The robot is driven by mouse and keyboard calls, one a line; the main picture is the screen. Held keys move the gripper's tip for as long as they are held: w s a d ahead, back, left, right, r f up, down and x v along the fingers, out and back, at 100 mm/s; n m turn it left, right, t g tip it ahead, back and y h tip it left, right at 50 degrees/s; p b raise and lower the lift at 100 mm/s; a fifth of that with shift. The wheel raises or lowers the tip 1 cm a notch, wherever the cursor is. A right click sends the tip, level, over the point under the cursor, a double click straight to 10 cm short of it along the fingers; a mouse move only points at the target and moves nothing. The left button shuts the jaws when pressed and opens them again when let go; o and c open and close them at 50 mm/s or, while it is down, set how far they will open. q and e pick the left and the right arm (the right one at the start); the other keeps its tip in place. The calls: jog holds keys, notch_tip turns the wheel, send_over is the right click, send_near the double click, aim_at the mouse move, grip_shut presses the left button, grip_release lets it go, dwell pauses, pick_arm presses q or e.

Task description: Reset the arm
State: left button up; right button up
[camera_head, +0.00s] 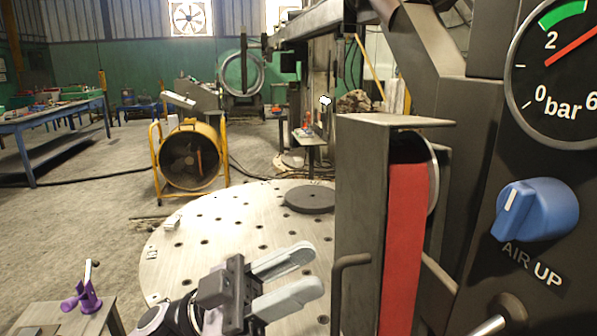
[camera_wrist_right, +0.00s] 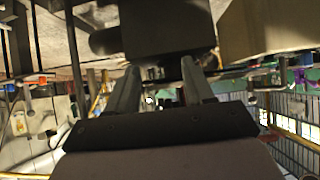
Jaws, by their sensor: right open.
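My left gripper (camera_head: 317,269) is in the lower middle of the head view, above the near part of the round perforated table. Its two pale fingers are apart with nothing between them. My right gripper (camera_wrist_right: 160,72) shows in the right wrist view, its two fingers apart. A dark block (camera_wrist_right: 160,28) lies beyond its fingertips; I cannot tell whether they touch it. The right gripper does not show clearly in the head view.
The perforated table (camera_head: 190,243) carries a dark disc (camera_head: 310,198). At right stand a metal housing with a red strip (camera_head: 402,240), a pressure gauge (camera_head: 560,75) and a blue knob (camera_head: 535,210). A yellow-framed fan (camera_head: 190,158) stands behind.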

pick_arm(q)
jog(key=w+a+f+n+t+y, duration=0.3)
jog(key=a+f+n+t+y, duration=0.2)
jog(key=f+n+t+y, duration=0.3)
jog(key=w+a+f+n+t+y, duration=0.3)
jog(key=a+f+n+t+y, duration=0.25)
jog(key=f+n+t, duration=0.45)
jog(key=s+a+f+g+y, duration=0.3)
jog(key=s+f, duration=0.5)
jog(key=f, duration=0.4)
jog(key=s+a+f+n+g+y, duration=0.1)
jog(key=s+a+f+g+y, duration=0.3)
jog(key=s+f, duration=0.4)
notch_tip(320, 180, down, 5)
jog(key=shift+s+a+y, duration=0.2)
jog(key=shift+a+y, duration=0.65)
jog(key=shift+a, duration=0.25)
